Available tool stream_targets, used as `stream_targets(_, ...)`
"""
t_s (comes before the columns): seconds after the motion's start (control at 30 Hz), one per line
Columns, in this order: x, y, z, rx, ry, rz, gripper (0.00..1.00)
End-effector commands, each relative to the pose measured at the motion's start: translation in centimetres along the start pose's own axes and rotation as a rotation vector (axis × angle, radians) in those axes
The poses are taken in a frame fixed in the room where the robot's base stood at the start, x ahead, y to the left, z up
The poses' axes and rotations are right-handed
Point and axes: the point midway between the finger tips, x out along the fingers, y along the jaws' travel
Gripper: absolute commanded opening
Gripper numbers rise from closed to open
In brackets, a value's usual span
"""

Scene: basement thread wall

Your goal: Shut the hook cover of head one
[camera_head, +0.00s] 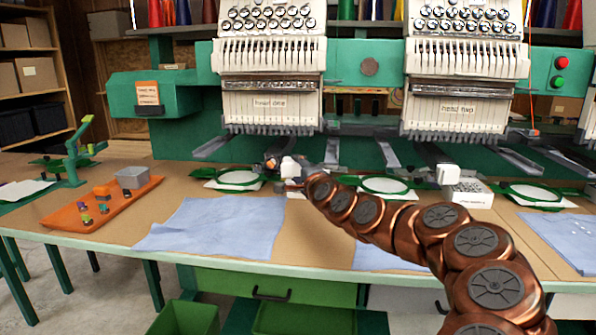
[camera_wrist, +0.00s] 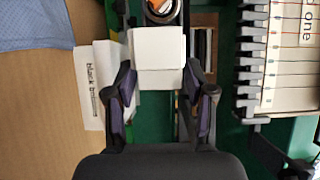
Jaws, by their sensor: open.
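Head one (camera_head: 268,104) is the left sewing head on the green machine. A white cover (camera_wrist: 158,48) with a crease across it, apparently the hook cover, lies ahead of my fingers in the wrist view; it also shows as a small white block (camera_head: 289,167) below head one. A round dark hook part with orange inside (camera_wrist: 161,9) is partly visible at its far edge. How far the cover stands open is hard to tell. My gripper (camera_wrist: 162,97) is open, with its fingertips apart on either side of the cover's near end. In the head view, the arm partly hides it.
Head two (camera_head: 466,106) has a similar white block (camera_head: 448,174) beneath it. Green hoops (camera_head: 238,178) flank the cover. A white labelled box (camera_wrist: 91,86) lies left of my fingers. A blue cloth (camera_head: 212,226) and orange tray (camera_head: 104,207) lie on the table.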

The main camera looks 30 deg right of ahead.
Motion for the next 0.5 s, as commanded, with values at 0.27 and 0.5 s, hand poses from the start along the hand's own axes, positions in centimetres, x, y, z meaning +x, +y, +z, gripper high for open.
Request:
stream_targets(0.27,-0.01,0.02,0.04,0.0,-0.001,0.001,0.41)
stream_targets(0.5,-0.02,0.04,0.05,0.0,-0.001,0.001,0.16)
